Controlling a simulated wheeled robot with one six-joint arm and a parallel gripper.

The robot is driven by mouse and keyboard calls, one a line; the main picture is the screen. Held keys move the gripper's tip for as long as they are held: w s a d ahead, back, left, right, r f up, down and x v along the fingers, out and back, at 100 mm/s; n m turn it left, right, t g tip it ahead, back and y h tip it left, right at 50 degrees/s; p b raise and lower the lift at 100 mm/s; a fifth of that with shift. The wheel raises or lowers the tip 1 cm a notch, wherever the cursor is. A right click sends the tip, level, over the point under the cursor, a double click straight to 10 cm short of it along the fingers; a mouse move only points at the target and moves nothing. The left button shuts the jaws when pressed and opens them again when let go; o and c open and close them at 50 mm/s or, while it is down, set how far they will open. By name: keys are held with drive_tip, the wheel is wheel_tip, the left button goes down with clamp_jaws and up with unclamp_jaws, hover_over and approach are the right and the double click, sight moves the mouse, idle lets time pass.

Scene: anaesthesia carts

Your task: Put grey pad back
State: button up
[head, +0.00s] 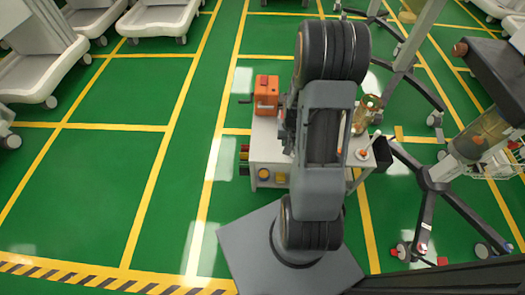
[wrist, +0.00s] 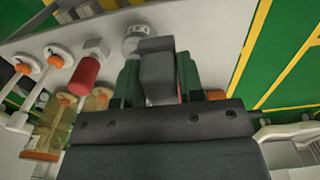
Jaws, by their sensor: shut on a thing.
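My gripper (wrist: 157,82) shows in the wrist view with its two dark green fingers on either side of a dark grey block. This block is the grey pad (wrist: 157,62), and the gripper is shut on it. The pad is in front of a pale panel (wrist: 210,52), and a round light-grey knob (wrist: 136,32) shows just beyond it. I cannot tell whether the pad touches the panel. In the head view my arm hides the pad and most of the gripper.
In the wrist view a red cylinder (wrist: 84,73) and orange-ringed fittings (wrist: 54,60) stand left of the pad. In the head view a white cart (head: 262,150) carries an orange box (head: 266,92). A wheeled stand (head: 432,180) is to the right. Green floor is free at left.

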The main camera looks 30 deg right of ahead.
drive_tip(key=w+a+f+b, duration=0.2)
drive_tip(key=w+a+f, duration=0.2)
drive_tip(key=w, duration=0.2)
drive_tip(key=b, duration=0.2)
hover_over(263, 151)
drive_tip(key=f, duration=0.4)
drive_tip(key=shift+s+d, duration=0.1)
drive_tip(key=shift+s, duration=0.2)
drive_tip(key=shift+w+a+f+b, duration=0.15)
drive_tip(key=shift+f+b, duration=0.35)
drive_tip(key=shift+f, duration=0.45)
drive_tip(key=shift+w+a+f+b, duration=0.15)
drive_tip(key=shift+f+b, duration=0.3)
drive_tip(key=shift+f, duration=0.45)
drive_tip(key=shift+d, duration=0.1)
drive_tip(key=shift+f, duration=0.15)
drive_tip(key=o, duration=0.9)
